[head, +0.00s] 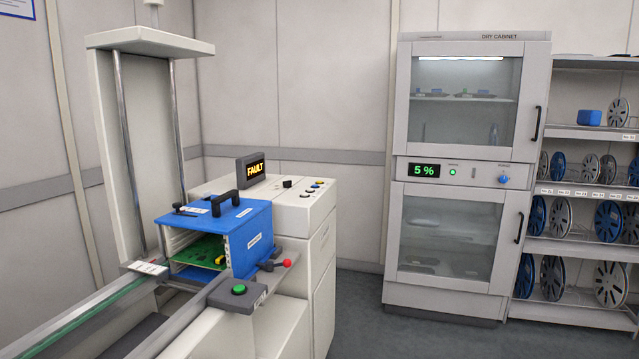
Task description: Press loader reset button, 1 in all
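The loader (320,226) is a pale cabinet at the left centre. Its small display (256,170) reads FAULT in amber letters. A green button (239,289) sits on a grey block at the front. Labels are too small to read, so I cannot tell which button is the reset. Neither of my grippers is in view.
A blue magazine (232,223) with a black handle and a green board inside stands on the loader. A red-knobbed lever (286,263) is beside it. Conveyor rails (85,315) run to the lower left. A dry cabinet (402,215) and reel shelves (578,191) stand right. Floor between is clear.

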